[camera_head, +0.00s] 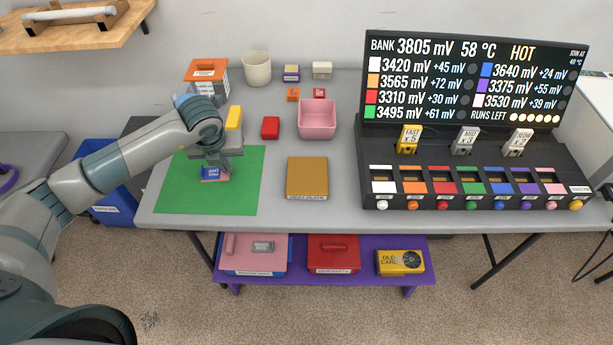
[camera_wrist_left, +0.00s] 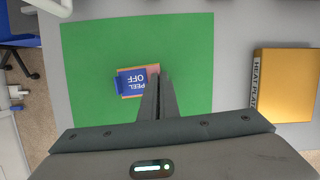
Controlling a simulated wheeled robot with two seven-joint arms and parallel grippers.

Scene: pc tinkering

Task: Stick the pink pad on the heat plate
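A small pad with a pinkish-brown edge and a blue "PEEL OFF" film on top (camera_head: 213,174) lies on the green mat (camera_head: 235,205). It also shows in the left wrist view (camera_wrist_left: 133,80). My left gripper (camera_head: 217,163) points down at the pad; its fingers (camera_wrist_left: 159,78) are close together at the pad's right edge in the wrist view. I cannot tell whether they pinch the film. The gold heat plate (camera_head: 307,178) lies to the right of the mat, bare on top, and shows in the wrist view (camera_wrist_left: 287,85). My right gripper is not in view.
A pink tray (camera_head: 317,119), a red block (camera_head: 270,128) and a yellow block (camera_head: 234,117) stand behind the mat and plate. A black console with a display (camera_head: 470,85) fills the table's right. A low purple shelf (camera_head: 300,280) holds boxes below.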

